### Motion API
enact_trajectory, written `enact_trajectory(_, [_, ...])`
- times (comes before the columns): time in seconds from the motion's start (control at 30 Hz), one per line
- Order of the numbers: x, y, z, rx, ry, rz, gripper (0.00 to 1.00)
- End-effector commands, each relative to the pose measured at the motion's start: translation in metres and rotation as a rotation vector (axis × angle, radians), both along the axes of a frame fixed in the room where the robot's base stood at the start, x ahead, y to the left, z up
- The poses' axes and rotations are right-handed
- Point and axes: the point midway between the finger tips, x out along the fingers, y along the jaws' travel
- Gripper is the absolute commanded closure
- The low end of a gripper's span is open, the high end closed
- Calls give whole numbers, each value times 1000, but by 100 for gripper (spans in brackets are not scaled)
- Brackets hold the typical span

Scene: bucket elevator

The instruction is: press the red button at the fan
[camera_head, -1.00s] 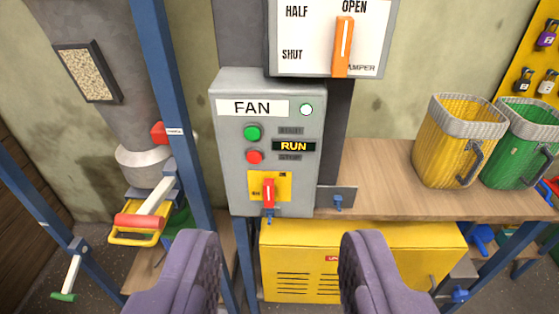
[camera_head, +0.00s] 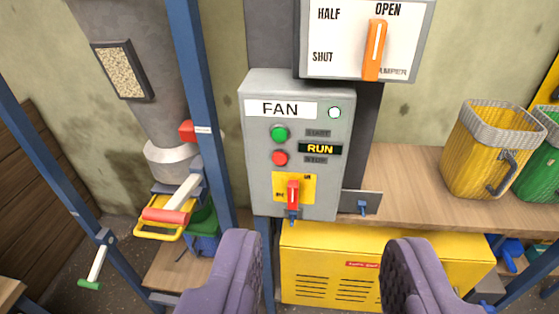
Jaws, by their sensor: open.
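The grey fan box (camera_head: 258,170) hangs in the middle of the view, with a white FAN label at its top. Its red button (camera_head: 280,158) sits on the left of the face, just below the green button (camera_head: 279,134). A display to their right reads RUN (camera_head: 317,149), and a round lamp at the top right looks white. A red switch lever (camera_head: 293,196) on a yellow plate is below the buttons. My gripper (camera_head: 323,270) is open and empty, its two purple fingers wide apart, below the box in the picture and touching none of it.
The damper panel (camera_head: 342,42), with an orange lever near OPEN, is just above the box. A blue post (camera_head: 195,90) stands close on its left. A wooden bench (camera_head: 420,205) with yellow and green baskets is on the right. A yellow cabinet (camera_head: 310,240) is below.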

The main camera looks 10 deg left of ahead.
Motion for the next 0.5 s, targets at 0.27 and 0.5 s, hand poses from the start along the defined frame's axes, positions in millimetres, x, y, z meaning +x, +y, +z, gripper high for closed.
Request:
enact_trajectory(0.27, [0,0,0,0,0,0,100])
enact_trajectory(0.5, [0,0,0,0,0,0,100])
